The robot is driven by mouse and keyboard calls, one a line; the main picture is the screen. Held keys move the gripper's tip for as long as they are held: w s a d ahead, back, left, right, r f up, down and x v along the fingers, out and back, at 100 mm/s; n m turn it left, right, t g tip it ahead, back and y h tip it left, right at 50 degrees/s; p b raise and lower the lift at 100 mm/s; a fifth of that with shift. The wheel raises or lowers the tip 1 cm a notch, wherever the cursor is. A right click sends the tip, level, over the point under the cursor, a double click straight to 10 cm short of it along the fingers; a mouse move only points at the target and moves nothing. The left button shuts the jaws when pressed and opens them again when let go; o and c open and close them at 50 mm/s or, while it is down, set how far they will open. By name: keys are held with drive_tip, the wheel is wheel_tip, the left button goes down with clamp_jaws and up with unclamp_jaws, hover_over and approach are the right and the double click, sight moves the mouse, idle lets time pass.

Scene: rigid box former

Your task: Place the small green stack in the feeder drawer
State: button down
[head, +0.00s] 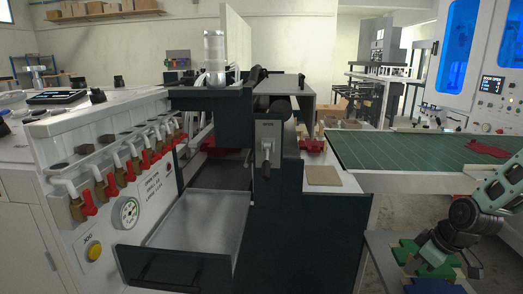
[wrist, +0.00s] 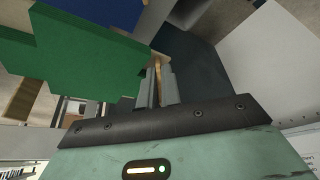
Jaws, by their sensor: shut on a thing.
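The feeder drawer (head: 198,222) is pulled out at the front of the dark machine in the head view, with a bare grey floor. The small green stack (head: 436,268) is at the lower right, above or by a grey surface; I cannot tell whether it touches. It shows large and cross-shaped at the upper left in the wrist view (wrist: 75,60). My gripper (head: 440,257) is at the stack, well right of the drawer. Its fingers (wrist: 157,88) are shut on the stack near its edge; the exact grip is partly hidden.
A blue stack (head: 428,286) lies beside the green one; it also shows in the wrist view (wrist: 75,42). The dark machine body (head: 305,215) stands between my gripper and the drawer. A green mat table (head: 400,152) is behind. Red-handled valves (head: 112,186) line the drawer's left.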

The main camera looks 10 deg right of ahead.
drive_tip(key=shift+w+a, duration=0.45)
drive_tip(key=shift+a, duration=0.25)
drive_tip(key=w+a+f+m+h, duration=0.1)
drive_tip(key=w+a+m, duration=0.15)
drive_tip(key=a, duration=0.45)
drive_tip(key=w+a+f+m+h, duration=0.1)
drive_tip(key=w+a+f+m, duration=0.15)
drive_tip(key=a, duration=0.45)
drive_tip(key=s+f, duration=0.5)
drive_tip(key=shift+s+a+m+t, duration=0.15)
drive_tip(key=shift+s+m+t, duration=0.1)
drive_tip(key=shift+m+t, duration=0.15)
drive_tip(key=shift+r, duration=0.1)
